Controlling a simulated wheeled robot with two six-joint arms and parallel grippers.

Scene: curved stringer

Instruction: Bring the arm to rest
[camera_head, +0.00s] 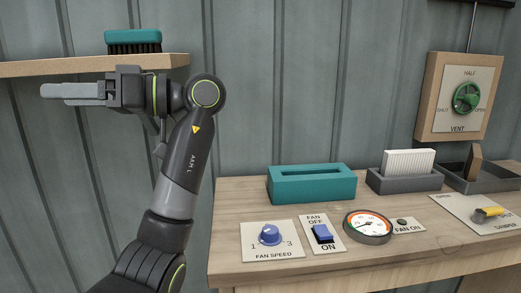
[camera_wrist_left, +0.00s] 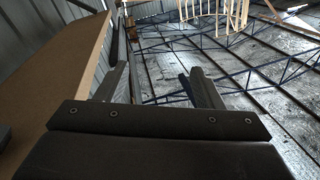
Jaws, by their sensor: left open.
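My left gripper (camera_head: 72,92) is raised at the left of the head view, its fingers pointing left, in front of the wooden shelf and just below its edge. In the left wrist view its two fingers (camera_wrist_left: 160,85) stand apart with nothing between them. The gripper is open and empty. My left arm rises from the bottom of the head view and bends at the top. My right gripper is in neither view.
A teal brush (camera_head: 133,41) lies on the wooden shelf (camera_head: 40,67). The wooden bench (camera_head: 240,205) holds a teal box (camera_head: 311,184), a grey holder with white cards (camera_head: 408,163), a blue knob (camera_head: 270,235), a blue switch (camera_head: 322,232) and a gauge (camera_head: 368,226). A vent panel (camera_head: 457,95) hangs at right.

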